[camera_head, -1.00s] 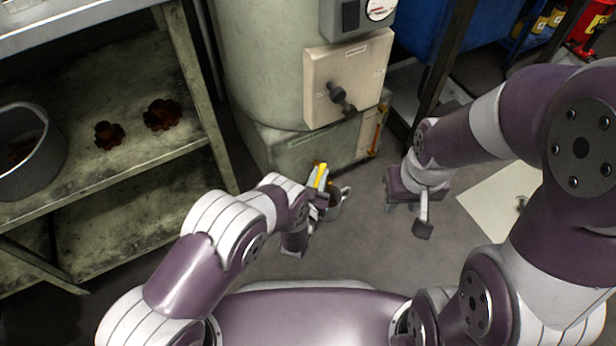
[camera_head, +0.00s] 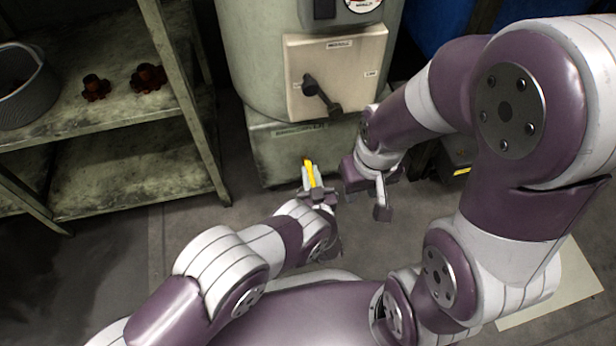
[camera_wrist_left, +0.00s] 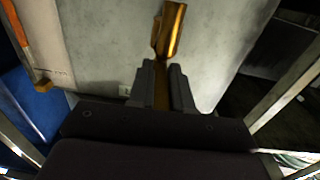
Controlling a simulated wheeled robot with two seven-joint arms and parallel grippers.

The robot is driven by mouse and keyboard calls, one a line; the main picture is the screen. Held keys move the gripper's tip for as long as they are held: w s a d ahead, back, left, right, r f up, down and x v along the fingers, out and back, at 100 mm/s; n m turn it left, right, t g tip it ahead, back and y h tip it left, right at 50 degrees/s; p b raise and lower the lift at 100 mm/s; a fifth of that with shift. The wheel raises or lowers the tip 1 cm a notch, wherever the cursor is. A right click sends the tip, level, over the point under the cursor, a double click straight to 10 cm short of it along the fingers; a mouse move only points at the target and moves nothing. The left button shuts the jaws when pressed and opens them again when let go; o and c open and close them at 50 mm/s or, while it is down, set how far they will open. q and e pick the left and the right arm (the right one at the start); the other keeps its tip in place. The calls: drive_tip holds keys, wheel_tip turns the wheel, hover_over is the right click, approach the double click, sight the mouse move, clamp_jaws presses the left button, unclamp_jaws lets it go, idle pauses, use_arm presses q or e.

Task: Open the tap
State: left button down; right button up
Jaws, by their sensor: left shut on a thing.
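A yellow, brass-coloured piece (camera_head: 309,172) is between the fingers of my left gripper (camera_head: 314,188). It also shows in the left wrist view (camera_wrist_left: 170,32) as a shiny tube rising from the shut fingers (camera_wrist_left: 161,88). I cannot tell whether this piece is the tap, or whether it is fixed to the machine (camera_head: 270,150) behind it. A black lever (camera_head: 322,95) sits on the machine's pale panel (camera_head: 350,60), tilted down to the right. No gripper touches it. My right gripper (camera_head: 366,192) is below the panel, with its fingers apart and nothing seen between them.
A metal shelf (camera_head: 110,120) stands at the left with a grey basket (camera_head: 30,92) and two dark red knobs (camera_head: 147,77). The floor between shelf and machine is clear. A blue container (camera_head: 435,25) is behind my right arm.

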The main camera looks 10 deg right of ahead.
use_arm(q)
drive_tip(key=shift+d+n+y, duration=0.15)
drive_tip(key=shift+n+y, duration=0.25)
drive_tip(key=shift+y, duration=0.2)
use_arm(e)
drive_tip(key=shift+d+f, duration=0.1)
drive_tip(key=shift+f, duration=0.2)
use_arm(q)
drive_tip(key=c, duration=1)
unclamp_jaws()
drive_tip(key=shift+c, duration=0.2)
